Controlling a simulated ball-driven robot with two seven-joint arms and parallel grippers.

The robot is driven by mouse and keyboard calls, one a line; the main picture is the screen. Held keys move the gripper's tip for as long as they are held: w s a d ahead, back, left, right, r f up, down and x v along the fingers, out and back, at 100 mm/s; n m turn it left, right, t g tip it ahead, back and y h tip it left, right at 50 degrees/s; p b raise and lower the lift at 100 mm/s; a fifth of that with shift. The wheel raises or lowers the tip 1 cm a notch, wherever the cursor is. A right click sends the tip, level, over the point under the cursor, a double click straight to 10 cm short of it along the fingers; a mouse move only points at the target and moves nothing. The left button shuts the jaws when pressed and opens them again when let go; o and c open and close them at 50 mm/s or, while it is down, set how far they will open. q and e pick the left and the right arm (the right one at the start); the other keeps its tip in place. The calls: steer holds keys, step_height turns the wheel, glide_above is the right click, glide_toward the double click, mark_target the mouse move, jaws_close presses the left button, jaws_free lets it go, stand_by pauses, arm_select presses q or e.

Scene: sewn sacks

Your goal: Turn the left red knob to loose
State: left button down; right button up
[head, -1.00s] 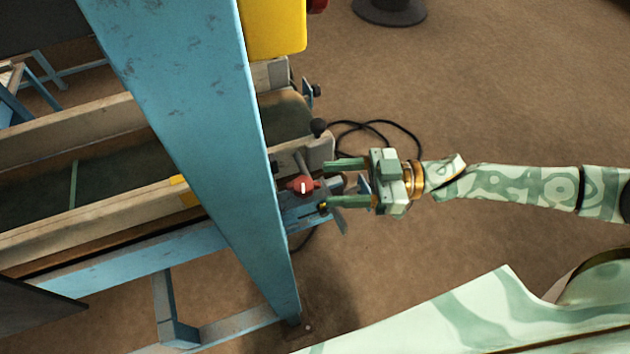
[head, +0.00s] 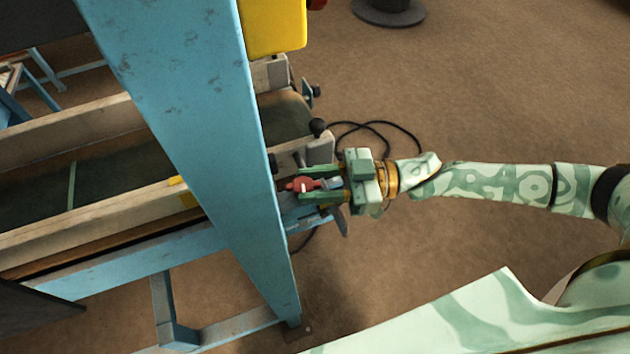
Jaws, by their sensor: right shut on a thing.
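The red knob (head: 303,185) with a white mark sits at the near end of the conveyor's side rail, just right of the blue post. My right gripper (head: 304,184) has its two green fingers on either side of the knob and is shut on it. The fingers hide part of the knob's upper and lower sides. My left gripper is not in the view.
A blue post (head: 205,120) stands close on the knob's left. The conveyor belt (head: 120,175) runs off to the left between pale rails.

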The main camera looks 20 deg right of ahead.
steer(key=n+g, duration=0.1)
steer(key=g, duration=0.1)
steer(key=n+g+b, duration=0.1)
steer(key=n+g, duration=0.1)
steer(key=g, duration=0.1)
steer(key=shift+w+n+g+y, duration=0.3)
steer(key=shift+w, duration=0.05)
steer(key=o, duration=1)
steer(key=shift+c, duration=0.2)
steer(key=shift+d, duration=0.1)
steer(key=d+b, duration=0.1)
steer(key=d, duration=1.5)
steer(key=shift+w+d, duration=0.15)
steer(key=shift+w, duration=0.25)
